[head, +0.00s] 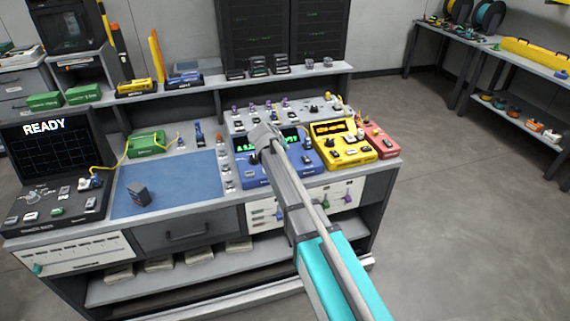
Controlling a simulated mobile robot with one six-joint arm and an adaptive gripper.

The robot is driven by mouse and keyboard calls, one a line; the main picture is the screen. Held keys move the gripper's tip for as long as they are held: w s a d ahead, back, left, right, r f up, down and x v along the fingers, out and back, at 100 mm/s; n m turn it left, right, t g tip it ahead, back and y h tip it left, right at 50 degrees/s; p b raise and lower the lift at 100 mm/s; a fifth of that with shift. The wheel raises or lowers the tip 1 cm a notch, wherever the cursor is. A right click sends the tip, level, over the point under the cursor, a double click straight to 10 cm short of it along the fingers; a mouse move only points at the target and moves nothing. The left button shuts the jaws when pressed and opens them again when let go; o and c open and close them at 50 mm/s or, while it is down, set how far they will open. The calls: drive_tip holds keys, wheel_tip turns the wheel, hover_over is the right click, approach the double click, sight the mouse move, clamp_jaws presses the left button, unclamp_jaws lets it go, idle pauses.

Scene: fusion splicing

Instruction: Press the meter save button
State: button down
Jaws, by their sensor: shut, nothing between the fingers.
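A blue instrument (250,172) with a green lit display stands on the bench right of the blue mat, and a yellow instrument (330,155) with an orange display stands beside it. No label is readable, so I cannot tell which is the meter or which control is its save button. My arm reaches in from the lower right, across the blue instrument. My gripper (257,154) is shut and empty over the left part of the blue instrument, covering some of its display and front. I cannot tell whether it touches anything.
A red instrument (376,140) stands at the right bench end. A black machine (52,165) with a READY screen is at the left. A blue mat (180,185) bears a small dark block (139,194). A green box (146,143) with yellow cable sits behind.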

drive_tip(key=shift+f+b, duration=0.75)
drive_tip(key=shift+f, duration=0.3)
drive_tip(key=shift+f, duration=0.1)
idle(0.8)
drive_tip(key=shift+f+b, duration=0.3)
drive_tip(key=shift+b, duration=0.1)
drive_tip(key=shift+f+b, duration=0.5)
idle(0.9)
drive_tip(key=shift+r, duration=0.2)
drive_tip(key=shift+r+p, duration=0.75)
drive_tip(key=shift+p, duration=0.2)
drive_tip(key=shift+r+p, duration=2.5)
